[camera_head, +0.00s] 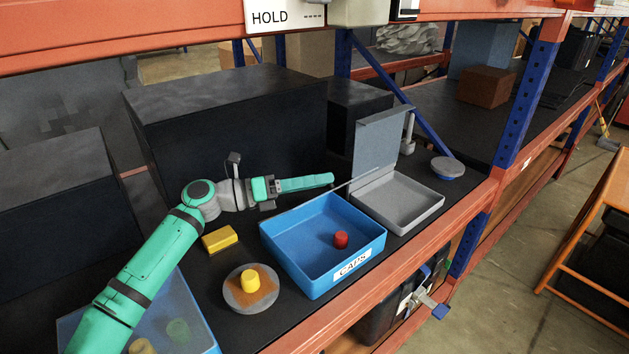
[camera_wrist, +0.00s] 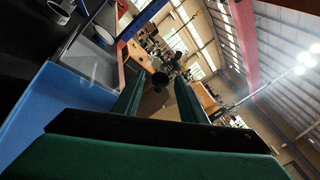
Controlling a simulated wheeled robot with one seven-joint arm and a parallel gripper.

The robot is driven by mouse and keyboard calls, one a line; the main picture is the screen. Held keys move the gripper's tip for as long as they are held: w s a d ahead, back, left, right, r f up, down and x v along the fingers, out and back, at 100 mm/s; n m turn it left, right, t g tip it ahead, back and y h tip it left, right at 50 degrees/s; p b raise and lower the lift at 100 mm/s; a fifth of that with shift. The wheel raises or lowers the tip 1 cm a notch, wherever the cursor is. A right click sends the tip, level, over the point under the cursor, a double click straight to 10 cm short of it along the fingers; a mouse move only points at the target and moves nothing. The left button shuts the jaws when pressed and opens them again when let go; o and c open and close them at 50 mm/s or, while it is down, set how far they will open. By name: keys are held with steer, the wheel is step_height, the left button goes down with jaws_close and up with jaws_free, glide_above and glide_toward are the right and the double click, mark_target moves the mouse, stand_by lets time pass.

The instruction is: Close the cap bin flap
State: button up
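The blue bin (camera_head: 290,262) with a CAPS label stands open on the dark shelf in the head view, and a red cap (camera_head: 341,240) lies inside. A thin pale strip (camera_head: 325,199) runs slanting along its back edge. I cannot tell whether this strip is the flap seen edge-on. My gripper (camera_head: 331,180) is behind the bin, pointing right, apart from the red cap. In the wrist view its two green fingers (camera_wrist: 158,92) stand apart with nothing between them. A blue surface (camera_wrist: 50,105) lies left of the fingers there.
A grey tray (camera_head: 424,217) with its lid (camera_head: 381,140) upright is right of the bin. A round grey disc (camera_head: 251,299) bears a yellow cap (camera_head: 251,281). A yellow block (camera_head: 219,239) lies left of the bin. Dark boxes (camera_head: 235,115) stand behind my arm.

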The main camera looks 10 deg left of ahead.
steer(key=shift+a, duration=0.1)
steer(key=v, duration=1)
steer(key=shift+s+a, duration=0.2)
steer(key=shift+a, duration=0.1)
steer(key=shift+c, duration=0.2)
